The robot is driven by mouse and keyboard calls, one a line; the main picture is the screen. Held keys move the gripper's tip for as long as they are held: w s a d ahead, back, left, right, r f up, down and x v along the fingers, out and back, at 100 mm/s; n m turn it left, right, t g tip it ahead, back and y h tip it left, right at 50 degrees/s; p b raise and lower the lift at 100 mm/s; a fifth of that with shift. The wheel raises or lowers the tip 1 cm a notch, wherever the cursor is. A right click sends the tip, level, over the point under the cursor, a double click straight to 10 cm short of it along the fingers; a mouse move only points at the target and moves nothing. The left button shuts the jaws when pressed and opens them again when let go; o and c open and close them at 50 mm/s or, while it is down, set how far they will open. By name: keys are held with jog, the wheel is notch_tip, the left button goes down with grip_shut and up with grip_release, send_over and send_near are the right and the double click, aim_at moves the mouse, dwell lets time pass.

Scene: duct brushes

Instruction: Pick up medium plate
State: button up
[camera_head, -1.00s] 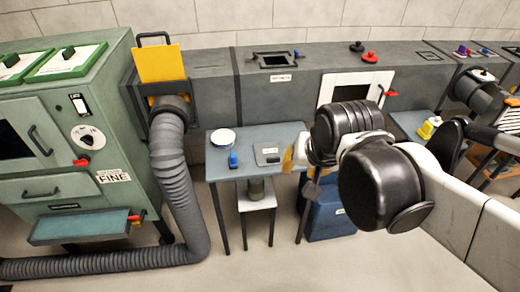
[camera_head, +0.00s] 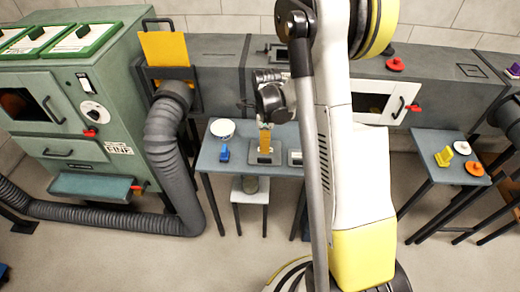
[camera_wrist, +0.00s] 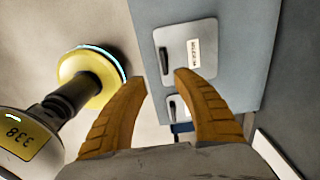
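A flat grey plate with a dark handle and a small label (camera_wrist: 205,52) lies on the blue-grey table in the wrist view; the label's word is hard to read. A second, smaller-looking plate (camera_wrist: 172,104) shows partly between my fingers. In the head view, one plate (camera_head: 262,159) lies just below my gripper and another (camera_head: 295,158) to its right, partly hidden by my arm. I cannot tell for certain which is the medium one. My gripper (camera_head: 265,150) points down above the table. In the wrist view its yellow fingers (camera_wrist: 163,78) are apart and empty.
The table (camera_head: 212,158) also bears a white bowl (camera_head: 222,128) and a blue object (camera_head: 224,153). A grey duct with an open white door (camera_head: 399,104) runs behind. A green cabinet (camera_head: 110,70) and hose (camera_head: 165,140) stand left. A side table (camera_head: 420,143) stands right.

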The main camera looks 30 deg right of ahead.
jog(key=b, duration=0.2)
send_over(265, 159)
jog(key=f, duration=0.4)
jog(key=shift+s+a+f, duration=0.2)
jog(key=shift+s+f, duration=0.05)
jog(key=f+b, duration=0.1)
jog(key=f, duration=0.2)
jog(key=f+b, duration=0.1)
jog(key=f, duration=0.1)
jog(key=shift+w+d+f+b, duration=0.15)
jog(key=shift+w+f+b, duration=0.15)
jog(key=shift+w, duration=0.1)
jog(key=shift+r, duration=0.1)
grip_shut()
